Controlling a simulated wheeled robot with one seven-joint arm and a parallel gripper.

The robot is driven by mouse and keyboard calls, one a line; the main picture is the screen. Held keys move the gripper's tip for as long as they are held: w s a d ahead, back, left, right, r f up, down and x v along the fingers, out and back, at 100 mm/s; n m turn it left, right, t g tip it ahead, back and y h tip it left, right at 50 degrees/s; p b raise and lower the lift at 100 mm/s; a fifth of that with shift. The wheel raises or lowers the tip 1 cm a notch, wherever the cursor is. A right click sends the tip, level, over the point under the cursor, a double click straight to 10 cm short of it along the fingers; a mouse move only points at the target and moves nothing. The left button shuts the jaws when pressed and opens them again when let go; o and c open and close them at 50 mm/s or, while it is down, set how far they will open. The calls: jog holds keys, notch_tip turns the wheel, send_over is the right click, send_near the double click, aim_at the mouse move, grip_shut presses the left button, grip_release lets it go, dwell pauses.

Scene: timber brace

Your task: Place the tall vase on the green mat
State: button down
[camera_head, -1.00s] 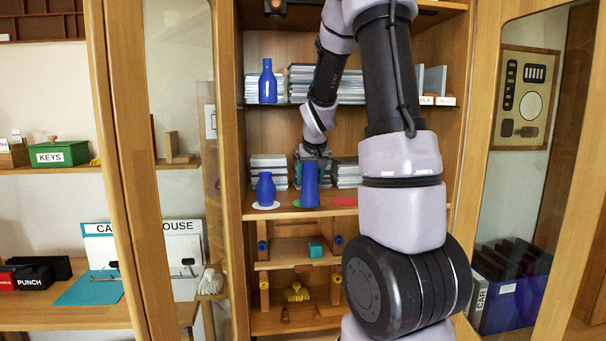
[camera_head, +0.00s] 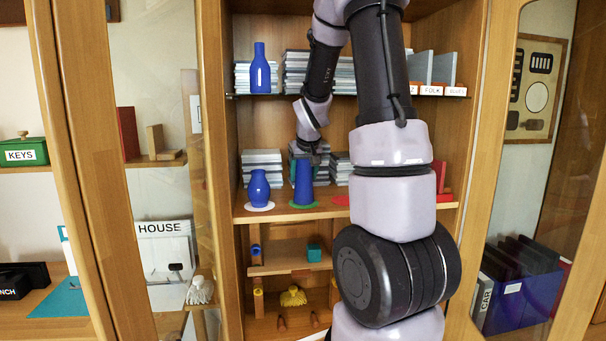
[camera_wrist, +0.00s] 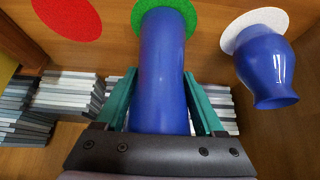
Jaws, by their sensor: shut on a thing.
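The tall vase (camera_head: 303,184) is a plain blue, narrow vase, upright at the green mat (camera_head: 293,205) on the middle shelf. In the wrist view the tall vase (camera_wrist: 163,80) runs between the teal fingers of my gripper (camera_wrist: 163,105), which is shut on it. There its base lies within the green mat (camera_wrist: 164,5), with a green rim showing around it. The base looks to be on the mat or very slightly above it; I cannot tell which. In the head view my gripper (camera_head: 312,158) is partly hidden behind the vase.
A rounder blue vase (camera_head: 258,186) stands on a white mat (camera_head: 247,207) to the left. A red mat (camera_head: 341,200) lies to the right, bare in the wrist view. Stacked grey slabs (camera_head: 262,158) are behind. A blue bottle (camera_head: 260,72) stands on the shelf above.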

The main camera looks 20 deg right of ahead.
grip_release()
jog(key=shift+f, duration=0.1)
jog(key=shift+r, duration=0.25)
jog(key=v, duration=1.2)
jog(key=s+a+r+y, duration=0.2)
jog(key=s+a, duration=0.5)
jog(key=s, duration=0.3)
jog(key=s+a+r+m+y, duration=0.1)
jog(key=s+a+r+y, duration=0.1)
jog(key=s+a, duration=0.4)
jog(key=s, duration=0.4)
jog(key=shift+s+a+r+t, duration=0.25)
jog(key=shift+s+a+t, duration=0.05)
jog(key=shift+s+a, duration=0.1)
